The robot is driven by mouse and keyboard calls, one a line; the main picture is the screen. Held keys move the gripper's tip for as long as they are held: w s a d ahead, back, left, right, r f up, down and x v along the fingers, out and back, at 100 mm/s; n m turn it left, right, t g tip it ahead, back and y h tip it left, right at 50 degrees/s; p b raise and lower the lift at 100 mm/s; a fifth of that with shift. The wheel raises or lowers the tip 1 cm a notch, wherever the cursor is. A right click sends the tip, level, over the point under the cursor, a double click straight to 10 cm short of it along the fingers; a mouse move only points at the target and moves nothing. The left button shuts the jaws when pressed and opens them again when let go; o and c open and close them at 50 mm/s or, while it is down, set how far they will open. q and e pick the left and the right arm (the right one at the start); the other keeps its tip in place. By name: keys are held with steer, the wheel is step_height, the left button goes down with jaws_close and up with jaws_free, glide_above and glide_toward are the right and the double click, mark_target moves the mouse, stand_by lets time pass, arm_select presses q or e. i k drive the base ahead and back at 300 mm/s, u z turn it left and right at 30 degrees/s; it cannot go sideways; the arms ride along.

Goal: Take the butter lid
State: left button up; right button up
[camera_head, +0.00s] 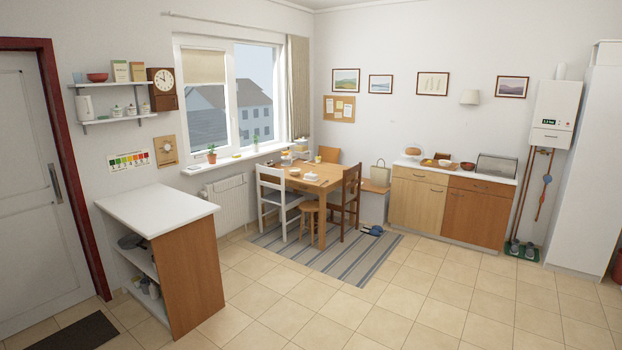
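A small white dish with a raised top (311,177) sits on the wooden dining table (328,187) across the room. It may be the butter dish with its lid, but it is too small to tell. Other small pale items (288,158) stand near the table's far left side and are also too small to name. Neither of my grippers is in view.
A white-topped shelf unit (158,208) stands at the near left. A white chair (277,197), a stool (309,219) and a dark brown chair (346,197) surround the table on a striped rug (365,262). A wooden sideboard (450,203) is at right. The tiled foreground floor (390,310) is clear.

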mark_target(308, 176)
steer(key=u, duration=0.4)
steer(key=i, duration=8.9)
steer(key=z, duration=0.85)
